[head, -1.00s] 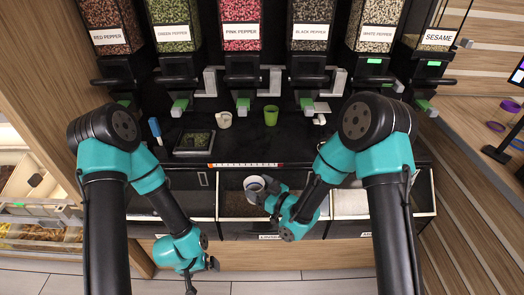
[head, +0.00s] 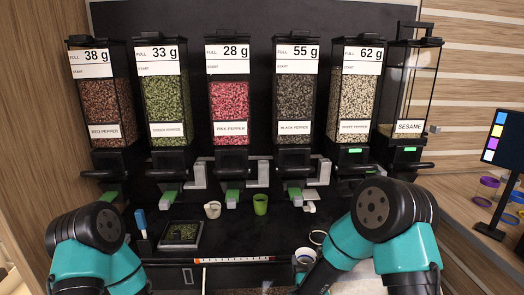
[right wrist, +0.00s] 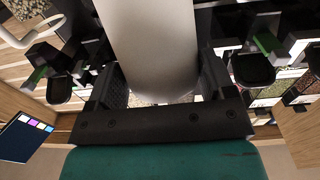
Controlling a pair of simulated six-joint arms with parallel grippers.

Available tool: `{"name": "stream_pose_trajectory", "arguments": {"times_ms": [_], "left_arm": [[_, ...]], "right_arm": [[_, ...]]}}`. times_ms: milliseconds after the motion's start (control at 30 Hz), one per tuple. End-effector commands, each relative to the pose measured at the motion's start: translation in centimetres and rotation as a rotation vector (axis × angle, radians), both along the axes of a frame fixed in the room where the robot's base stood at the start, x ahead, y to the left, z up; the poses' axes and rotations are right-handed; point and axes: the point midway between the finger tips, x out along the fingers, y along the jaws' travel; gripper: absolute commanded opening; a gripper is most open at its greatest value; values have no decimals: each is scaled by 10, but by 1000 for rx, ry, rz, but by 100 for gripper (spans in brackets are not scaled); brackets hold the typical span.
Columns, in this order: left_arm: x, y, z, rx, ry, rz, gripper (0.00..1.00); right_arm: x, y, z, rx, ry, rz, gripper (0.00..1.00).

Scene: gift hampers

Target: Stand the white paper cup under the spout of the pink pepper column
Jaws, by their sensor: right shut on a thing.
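The pink pepper column (head: 230,98) stands third from the left in the row in the head view. The white paper cup (head: 305,257) is low in the head view, right of that spout and nearer to me, partly hidden by my right arm. In the right wrist view the cup (right wrist: 150,45) is a large pale cylinder between both fingers of my right gripper (right wrist: 155,82), which is shut on it. My left gripper is outside the view; only its arm's upper part shows.
A small whitish cup (head: 212,210) and a green cup (head: 260,204) stand either side of the area below the pink pepper spout. A screen (head: 497,150) stands right.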

Motion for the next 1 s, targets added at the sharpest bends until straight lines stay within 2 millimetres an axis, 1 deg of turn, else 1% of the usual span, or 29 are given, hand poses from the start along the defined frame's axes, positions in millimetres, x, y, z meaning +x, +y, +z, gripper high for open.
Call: {"name": "stream_pose_trajectory", "arguments": {"times_ms": [33,133,200,333,467,1000], "left_arm": [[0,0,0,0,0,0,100],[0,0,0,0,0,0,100],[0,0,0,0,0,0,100],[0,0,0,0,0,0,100],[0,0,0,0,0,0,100],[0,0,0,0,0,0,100]], "right_arm": [[-2,-13,4,2,-2,-64,46],[-8,-35,9,3,3,-177,46],[-12,-47,12,4,5,-241,46],[-18,-60,14,3,11,-315,46],[-20,-64,15,3,13,-337,46],[-20,-64,15,4,13,-335,46]]}}
